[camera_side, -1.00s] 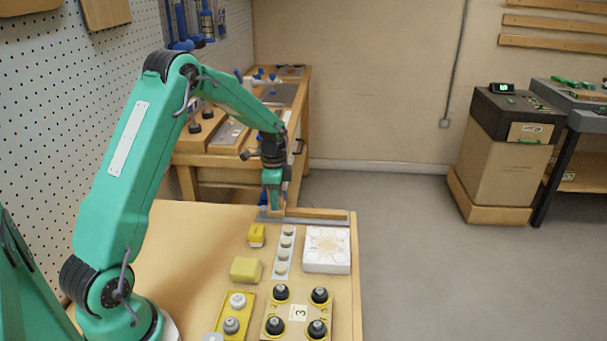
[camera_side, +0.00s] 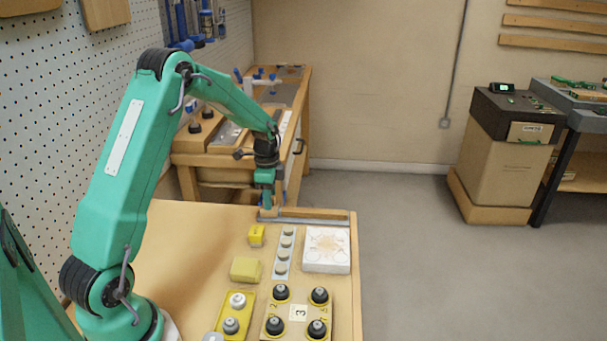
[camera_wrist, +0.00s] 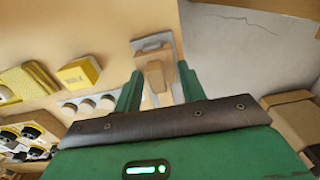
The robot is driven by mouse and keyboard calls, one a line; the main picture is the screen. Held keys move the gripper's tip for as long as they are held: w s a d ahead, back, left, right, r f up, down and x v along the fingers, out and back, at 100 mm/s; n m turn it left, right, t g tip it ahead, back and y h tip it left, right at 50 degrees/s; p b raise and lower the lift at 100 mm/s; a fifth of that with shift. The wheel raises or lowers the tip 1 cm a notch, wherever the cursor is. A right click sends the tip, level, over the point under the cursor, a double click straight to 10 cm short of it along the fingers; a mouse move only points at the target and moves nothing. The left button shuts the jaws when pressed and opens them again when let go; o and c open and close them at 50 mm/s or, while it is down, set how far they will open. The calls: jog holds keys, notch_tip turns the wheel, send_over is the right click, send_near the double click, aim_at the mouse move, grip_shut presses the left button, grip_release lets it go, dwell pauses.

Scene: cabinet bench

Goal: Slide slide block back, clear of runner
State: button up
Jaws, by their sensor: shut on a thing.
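My gripper (camera_side: 267,204) is low at the far edge of the bench, at the left end of the runner (camera_side: 312,220), a long grey rail with a wooden strip. In the wrist view my gripper's two green fingers (camera_wrist: 158,84) stand on either side of the wooden slide block (camera_wrist: 155,74), shut on it. The block's lower part (camera_side: 268,213) shows beneath the fingers in the side view. The grey runner also shows beside the block in the wrist view (camera_wrist: 177,52). The contact between block and runner is too small to judge.
A larger yellow block (camera_side: 245,269) and a panel with black knobs (camera_side: 299,313) are closer still. The bench's left part is bare.

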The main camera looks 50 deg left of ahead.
jog(key=shift+s+f, duration=0.4)
jog(key=shift+f, duration=0.1)
jog(key=shift+w+r, duration=0.2)
jog(key=shift+r, duration=2.05)
notch_tip(320, 180, up, 7)
jog(key=shift+f, duration=0.15)
jog(key=s+d+r+n+t, duration=0.2)
jog(key=s+d+r+n, duration=0.2)
jog(key=s+d+r, duration=0.7)
jog(key=s+d+n+t, duration=0.3)
jog(key=s+d+n, duration=0.2)
jog(key=s+d, duration=0.4)
jog(key=shift+s+f, duration=0.3)
jog(key=shift+s, duration=0.95)
